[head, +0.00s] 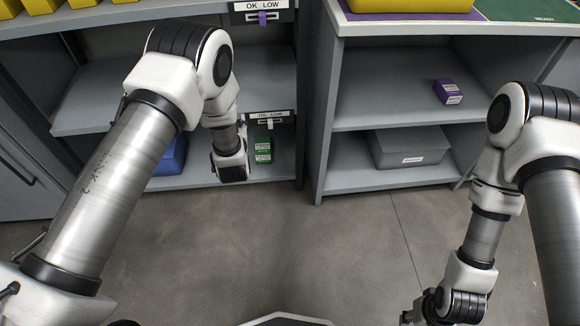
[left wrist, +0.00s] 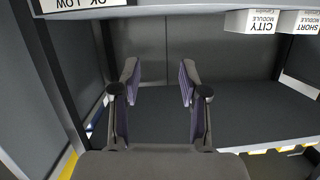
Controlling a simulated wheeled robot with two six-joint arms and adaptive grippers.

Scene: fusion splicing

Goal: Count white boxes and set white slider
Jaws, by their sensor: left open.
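Two white boxes, a CITY module (left wrist: 252,21) and a SHORT module (left wrist: 300,21), show in the upper right of the left wrist view, lettering upside down. My left gripper (left wrist: 157,75) is open and empty, its purple-padded fingers pointing into a dark shelf compartment, apart from both boxes. In the head view the left arm reaches the left shelf, and its fingers are hidden. A white slider (head: 268,122) sits under an OK LOW label on the lower shelf edge.
A purple slider (head: 262,19) is on the upper shelf edge. A green box (head: 263,150) and a blue bin (head: 168,157) sit low left. A purple box (head: 448,92) and a grey bin (head: 410,149) are in the right shelves. Open floor (head: 330,240) lies in front.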

